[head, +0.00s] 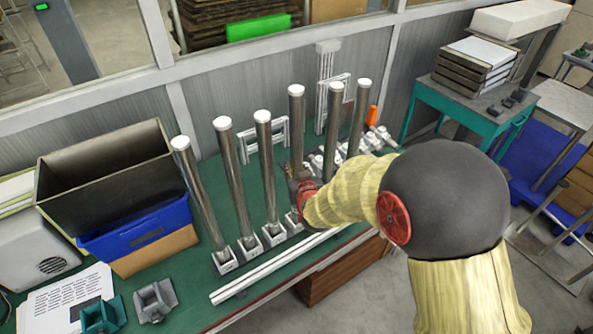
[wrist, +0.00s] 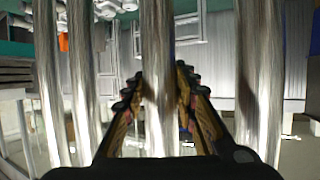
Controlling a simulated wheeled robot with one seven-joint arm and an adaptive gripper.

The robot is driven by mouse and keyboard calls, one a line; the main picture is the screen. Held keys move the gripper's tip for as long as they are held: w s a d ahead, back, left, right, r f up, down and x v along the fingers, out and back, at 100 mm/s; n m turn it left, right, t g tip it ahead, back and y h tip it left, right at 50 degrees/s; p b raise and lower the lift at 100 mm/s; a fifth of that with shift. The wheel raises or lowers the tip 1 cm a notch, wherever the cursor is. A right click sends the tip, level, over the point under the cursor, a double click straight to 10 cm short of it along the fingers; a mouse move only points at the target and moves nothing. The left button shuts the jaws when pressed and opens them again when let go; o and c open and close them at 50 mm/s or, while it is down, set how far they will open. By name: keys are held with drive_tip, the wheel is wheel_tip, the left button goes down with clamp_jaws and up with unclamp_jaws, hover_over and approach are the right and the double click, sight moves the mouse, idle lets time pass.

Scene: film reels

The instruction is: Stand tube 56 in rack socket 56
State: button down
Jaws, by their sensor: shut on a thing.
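My gripper (head: 302,190) is shut around the lower part of a tall metal tube (head: 297,135) with a white cap. In the wrist view the held tube (wrist: 158,80) runs between the fingers (wrist: 160,92). The tube looks upright, and its cap stands slightly high for its place in the row. Below it is a small grey rack socket (head: 292,222). My gripper hides the tube's lower end, so I cannot tell whether it is seated in the socket. No numbers are readable.
Similar tubes stand close by: left neighbour (head: 268,170), right neighbour (head: 331,130), another farther right (head: 359,115). White rails (head: 275,266) lie along the front of the green table (head: 190,300). A dark bin (head: 105,180) and blue tray (head: 140,232) stand left.

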drive_tip(key=shift+f+b, duration=0.35)
drive_tip(key=shift+b, duration=0.05)
drive_tip(key=c, duration=1.8)
unclamp_jaws()
drive_tip(key=shift+o, duration=0.6)
drive_tip(key=p+v, duration=0.2)
drive_tip(key=v, duration=0.9)
drive_tip(key=shift+p, duration=0.35)
drive_tip(key=shift+f, duration=0.2)
